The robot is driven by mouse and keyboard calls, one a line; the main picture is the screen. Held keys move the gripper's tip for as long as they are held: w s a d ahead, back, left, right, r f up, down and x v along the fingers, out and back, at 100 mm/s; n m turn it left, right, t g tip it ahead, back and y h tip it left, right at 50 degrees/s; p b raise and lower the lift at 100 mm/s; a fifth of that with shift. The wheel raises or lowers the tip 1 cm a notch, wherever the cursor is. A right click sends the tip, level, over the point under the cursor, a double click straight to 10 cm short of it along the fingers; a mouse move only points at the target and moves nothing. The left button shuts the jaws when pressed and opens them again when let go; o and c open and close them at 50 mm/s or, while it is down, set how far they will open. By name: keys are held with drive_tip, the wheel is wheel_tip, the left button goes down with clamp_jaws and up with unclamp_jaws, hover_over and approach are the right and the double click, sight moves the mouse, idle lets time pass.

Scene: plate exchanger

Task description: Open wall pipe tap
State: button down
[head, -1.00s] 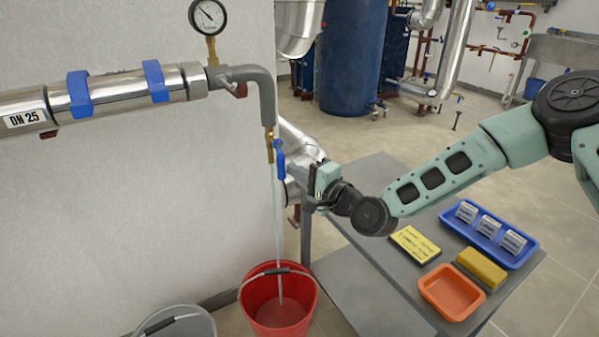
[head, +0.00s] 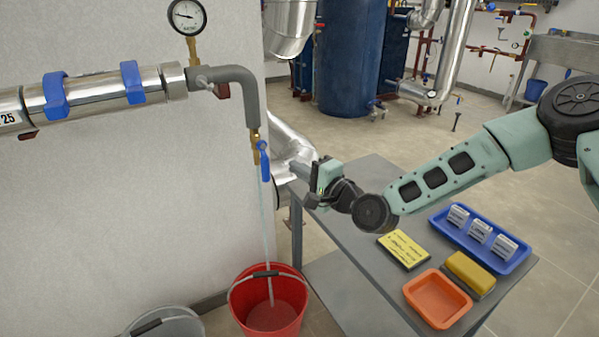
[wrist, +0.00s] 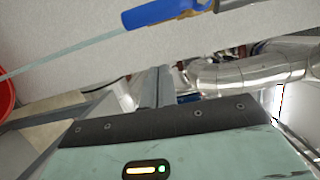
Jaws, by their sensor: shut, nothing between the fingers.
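The wall pipe tap (head: 257,142) is a brass valve at the lower end of a grey bent pipe. Its blue lever (head: 265,163) points downward, roughly in line with the outlet. A thin stream of water (head: 268,225) runs from the tap into the red bucket (head: 268,318). In the wrist view the blue lever (wrist: 165,12) is at the top, with the stream to its left. My gripper (head: 294,168) is shut and empty, a short way right of the lever and apart from it. Its fingers (wrist: 155,88) also show in the wrist view.
A pressure gauge (head: 187,16) stands above the pipe. A grey bucket (head: 170,322) is left of the red one. A grey table (head: 345,270) at right holds an orange tray (head: 437,299), a blue tray (head: 480,240) and a yellow sign (head: 403,248). Silver pipes (head: 290,145) run behind my gripper.

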drive_tip(key=p+v, duration=0.1)
drive_tip(key=v, duration=0.8)
drive_tip(key=shift+s+d, duration=0.15)
drive_tip(key=shift+s, duration=0.15)
drive_tip(key=shift+r, duration=0.1)
drive_tip(key=s+f+n+g+h, duration=0.4)
drive_tip(key=s+n+g+h, duration=0.2)
drive_tip(key=s+n+g, duration=0.45)
drive_tip(key=s+d+r+n+g+h, duration=0.1)
drive_tip(key=s+d+r+n+h, duration=0.35)
drive_tip(key=s, duration=0.55)
drive_tip(key=s+d+r+n+g+h, duration=0.1)
drive_tip(key=s+d+r+n+h, duration=0.15)
drive_tip(key=s+d+r, duration=0.55)
wheel_tip(320, 180, up, 20)
drive_tip(key=s+p, duration=0.1)
drive_tip(key=p, duration=2.2)
drive_tip(key=shift+s+a+m, duration=0.35)
drive_tip(key=shift+a+m, duration=0.1)
